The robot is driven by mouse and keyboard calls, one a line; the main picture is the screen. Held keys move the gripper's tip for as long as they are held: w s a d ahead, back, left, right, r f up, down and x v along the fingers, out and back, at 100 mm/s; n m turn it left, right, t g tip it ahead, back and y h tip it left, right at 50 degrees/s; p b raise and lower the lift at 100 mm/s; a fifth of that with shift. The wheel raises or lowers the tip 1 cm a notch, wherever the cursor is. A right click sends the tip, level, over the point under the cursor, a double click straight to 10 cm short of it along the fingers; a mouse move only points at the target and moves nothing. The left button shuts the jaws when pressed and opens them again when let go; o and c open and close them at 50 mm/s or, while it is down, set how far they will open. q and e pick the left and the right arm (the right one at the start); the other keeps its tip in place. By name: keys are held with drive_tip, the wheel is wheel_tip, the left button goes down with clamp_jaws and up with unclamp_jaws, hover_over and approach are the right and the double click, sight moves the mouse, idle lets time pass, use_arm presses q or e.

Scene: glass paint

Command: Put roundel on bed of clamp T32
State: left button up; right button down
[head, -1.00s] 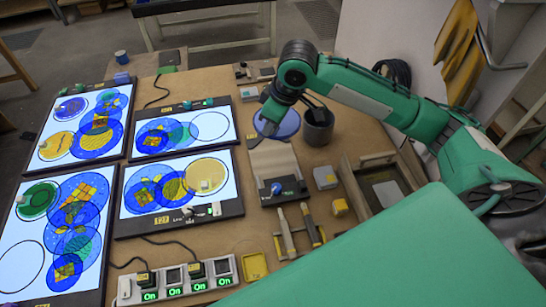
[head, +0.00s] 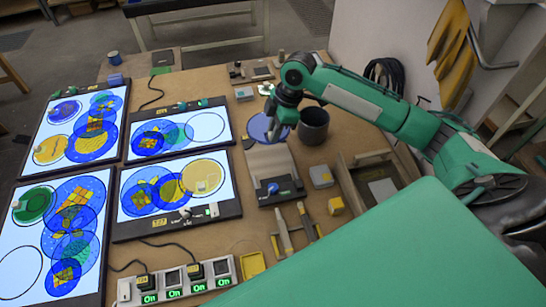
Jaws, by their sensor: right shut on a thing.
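A blue translucent roundel (head: 259,127) is at the back middle of the bench, left of a dark grey cup. My right gripper (head: 276,132) comes down from above and is shut on the roundel's right part. The fingertips are small and partly hidden by the wrist. Just in front of the roundel is a clamp with a bare grey bed (head: 268,160), a black front bar (head: 284,192) and a blue knob. Its yellow label is too small to read, so I cannot confirm that it is T32. My left gripper is out of view.
The dark grey cup (head: 313,126) stands close to the right of the gripper. Lit panels with coloured discs (head: 208,126) fill the left. A wooden tray (head: 350,185), tools (head: 283,232) and a switch strip (head: 180,283) lie nearer.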

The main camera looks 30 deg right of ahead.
wheel_tip(320, 180, down, 10)
drive_tip(key=shift+r+p, duration=0.15)
drive_tip(key=shift+p, duration=0.85)
wheel_tip(320, 180, down, 3)
drive_tip(key=shift+f+p, duration=0.2)
drive_tip(key=shift+p, duration=0.35)
drive_tip(key=shift+f, duration=0.4)
drive_tip(key=shift+f, duration=0.1)
drive_tip(key=c, duration=1.3)
unclamp_jaws()
